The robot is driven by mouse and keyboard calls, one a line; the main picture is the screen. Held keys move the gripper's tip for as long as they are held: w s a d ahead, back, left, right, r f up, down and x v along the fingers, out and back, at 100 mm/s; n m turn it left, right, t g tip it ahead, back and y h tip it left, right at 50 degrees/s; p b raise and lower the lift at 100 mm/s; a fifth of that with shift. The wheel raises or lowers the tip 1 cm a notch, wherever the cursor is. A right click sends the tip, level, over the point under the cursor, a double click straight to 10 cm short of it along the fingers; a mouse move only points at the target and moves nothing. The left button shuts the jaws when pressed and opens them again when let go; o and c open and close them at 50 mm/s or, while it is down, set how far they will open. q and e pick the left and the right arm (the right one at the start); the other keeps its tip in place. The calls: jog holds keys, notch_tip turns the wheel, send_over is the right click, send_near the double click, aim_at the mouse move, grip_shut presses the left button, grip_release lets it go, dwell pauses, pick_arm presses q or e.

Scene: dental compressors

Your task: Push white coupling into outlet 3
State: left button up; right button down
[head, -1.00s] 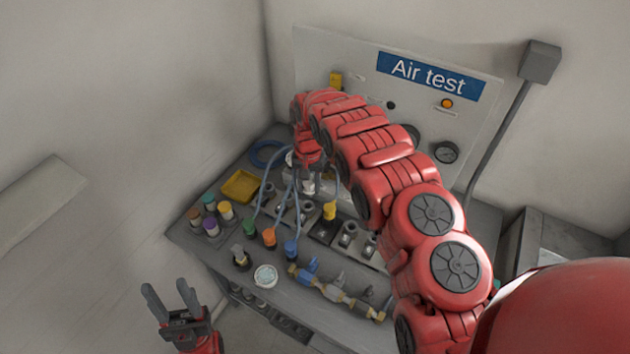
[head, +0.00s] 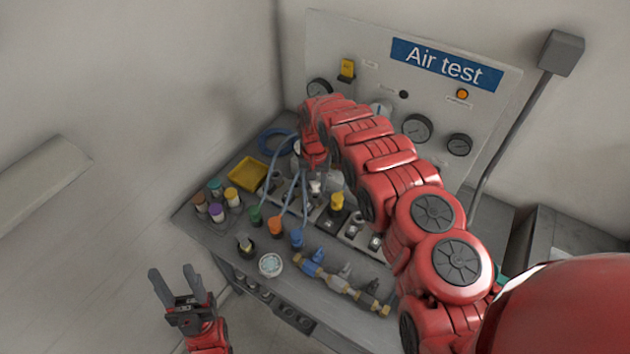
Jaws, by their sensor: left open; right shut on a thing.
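My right arm reaches across the bench, and its gripper (head: 316,178) points down over the row of outlets. It is shut on a small whitish piece, the white coupling (head: 315,187), of which only a little shows below the fingers. The grey outlet blocks (head: 300,207) run in a row under and beside it. I cannot tell which outlet is number 3, or whether the coupling touches one. My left gripper (head: 177,287) is open and empty, off the bench at the lower left.
Green, orange and blue couplings (head: 297,239) on hoses stand in front of the outlets, with a yellow one (head: 337,201) to the right. A yellow tray (head: 246,174), several coloured caps (head: 216,212), a round gauge (head: 271,265) and a brass manifold (head: 340,284) lie around. The Air test panel (head: 447,62) stands behind.

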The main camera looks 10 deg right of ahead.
jog(key=shift+f, duration=0.2)
dwell(0.4)
jog(key=shift+f+b, duration=0.9)
jog(key=shift+f, duration=0.05)
jog(key=shift+r, duration=0.15)
jog(key=shift+r+p, duration=0.35)
jog(key=shift+r, duration=0.2)
jog(key=shift+f+b, duration=0.2)
jog(key=shift+b, duration=0.1)
